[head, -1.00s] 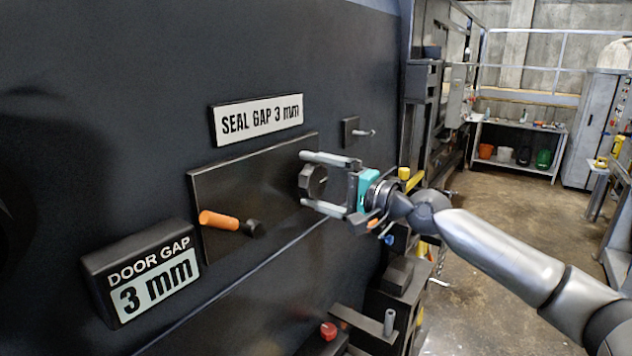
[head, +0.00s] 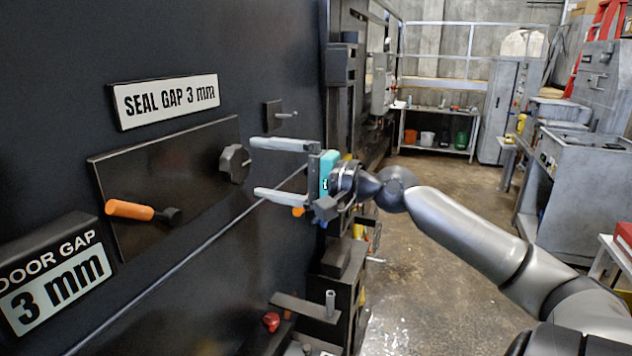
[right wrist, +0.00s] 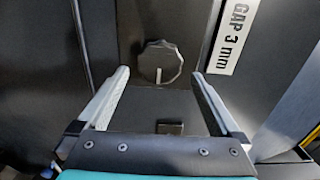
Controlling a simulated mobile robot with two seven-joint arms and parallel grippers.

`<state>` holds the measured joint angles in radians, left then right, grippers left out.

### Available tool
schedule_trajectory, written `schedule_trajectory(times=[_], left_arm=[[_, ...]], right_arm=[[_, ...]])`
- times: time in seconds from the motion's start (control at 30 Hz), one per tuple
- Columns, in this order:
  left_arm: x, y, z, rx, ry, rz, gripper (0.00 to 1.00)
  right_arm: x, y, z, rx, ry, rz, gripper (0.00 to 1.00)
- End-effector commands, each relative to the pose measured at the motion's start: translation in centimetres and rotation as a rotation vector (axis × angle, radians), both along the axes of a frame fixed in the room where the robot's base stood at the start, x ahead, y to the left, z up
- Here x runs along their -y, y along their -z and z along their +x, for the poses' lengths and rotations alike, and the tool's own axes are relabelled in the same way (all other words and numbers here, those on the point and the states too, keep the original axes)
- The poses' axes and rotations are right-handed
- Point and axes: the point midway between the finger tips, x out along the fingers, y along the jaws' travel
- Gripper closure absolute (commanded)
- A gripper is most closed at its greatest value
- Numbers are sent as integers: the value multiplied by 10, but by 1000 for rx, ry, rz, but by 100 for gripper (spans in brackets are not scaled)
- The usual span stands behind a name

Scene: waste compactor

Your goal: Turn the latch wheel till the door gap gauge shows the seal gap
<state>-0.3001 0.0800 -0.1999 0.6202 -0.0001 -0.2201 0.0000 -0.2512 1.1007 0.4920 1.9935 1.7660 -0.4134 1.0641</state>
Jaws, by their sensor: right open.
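The latch wheel (head: 235,164) is a dark faceted knob on a dark plate on the machine wall. It also shows in the right wrist view (right wrist: 161,62), with a pale mark below its centre. The door gap gauge (head: 58,275) at the lower left reads 3 mm. The sign (head: 168,100) above the plate reads SEAL GAP 3 mm. My right gripper (head: 256,168) is open and empty, just to the right of the wheel and apart from it. In the right wrist view its fingers (right wrist: 160,84) point toward the wheel with nothing between them. My left gripper is not in view.
An orange-handled lever (head: 130,210) sits on the same plate, left of the wheel. A small metal handle (head: 284,115) is on the wall to the upper right. A red knob (head: 271,322) stands below. Open floor (head: 420,210) lies to the right.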

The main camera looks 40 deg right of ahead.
Motion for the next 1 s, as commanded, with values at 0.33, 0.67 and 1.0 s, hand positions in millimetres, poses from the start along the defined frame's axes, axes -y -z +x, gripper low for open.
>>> schedule_trajectory(times=[0.33,0.67,1.0], left_arm=[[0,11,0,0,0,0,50],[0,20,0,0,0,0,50],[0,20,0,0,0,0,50]], right_arm=[[17,2,-38,1,4,1,0],[31,1,-72,0,3,-1,0],[34,0,-80,-1,2,-1,0]])
